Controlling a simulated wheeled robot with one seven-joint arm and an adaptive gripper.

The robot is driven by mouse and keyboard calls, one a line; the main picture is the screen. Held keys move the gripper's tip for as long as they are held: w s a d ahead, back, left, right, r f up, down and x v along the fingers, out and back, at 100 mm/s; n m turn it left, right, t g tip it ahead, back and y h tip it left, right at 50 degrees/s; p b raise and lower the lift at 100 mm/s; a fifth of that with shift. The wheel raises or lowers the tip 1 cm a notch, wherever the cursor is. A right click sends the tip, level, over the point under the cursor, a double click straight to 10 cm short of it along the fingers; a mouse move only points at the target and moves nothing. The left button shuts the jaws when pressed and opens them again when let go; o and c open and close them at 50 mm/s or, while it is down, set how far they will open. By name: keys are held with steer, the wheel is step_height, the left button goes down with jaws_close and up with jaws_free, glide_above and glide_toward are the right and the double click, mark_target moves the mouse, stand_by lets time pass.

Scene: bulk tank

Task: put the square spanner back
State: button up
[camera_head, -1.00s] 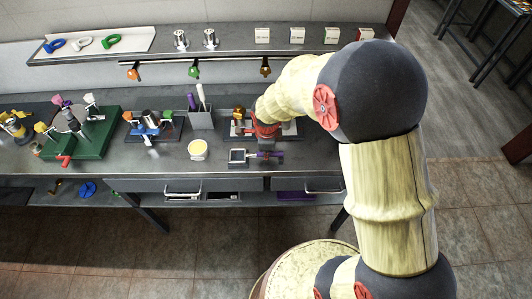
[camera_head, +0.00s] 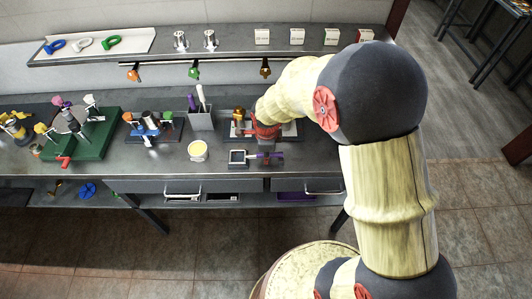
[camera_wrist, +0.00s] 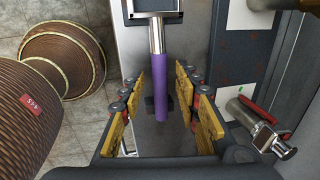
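A tool with a purple handle (camera_wrist: 160,90) and a metal shaft, which I take for the square spanner, lies near the bench's front edge. Its far end meets a dark square block with a pale face (camera_wrist: 153,5), cut off by the top of the wrist view. The block (camera_head: 237,157) and handle (camera_head: 266,155) also show in the head view. My gripper (camera_wrist: 160,75) is open around the handle, one yellow-padded finger on each side, with gaps visible. In the head view my arm partly hides the gripper.
A yellow-topped cup (camera_head: 197,150) and a pen holder (camera_head: 201,120) stand left on the bench. Drawers (camera_head: 215,186) sit under the front edge.

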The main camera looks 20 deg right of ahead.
steer(key=s+r+n+t+p, duration=0.1)
steer(key=s+r+n, duration=0.35)
steer(key=r, duration=0.75)
steer(key=s+r+n+t+p, duration=0.15)
steer(key=s+r+n, duration=0.3)
steer(key=r, duration=0.75)
steer(key=s+r+n, duration=0.3)
steer(key=s+n, duration=0.3)
steer(key=s+r+n, duration=0.3)
steer(key=s+n, duration=0.3)
steer(key=s, duration=0.1)
steer(key=shift+r+n+t+y, duration=0.25)
steer(key=shift+n+t+y, duration=0.05)
steer(key=shift+t, duration=0.15)
steer(key=shift+f+b, duration=0.4)
steer(key=shift+f, duration=0.05)
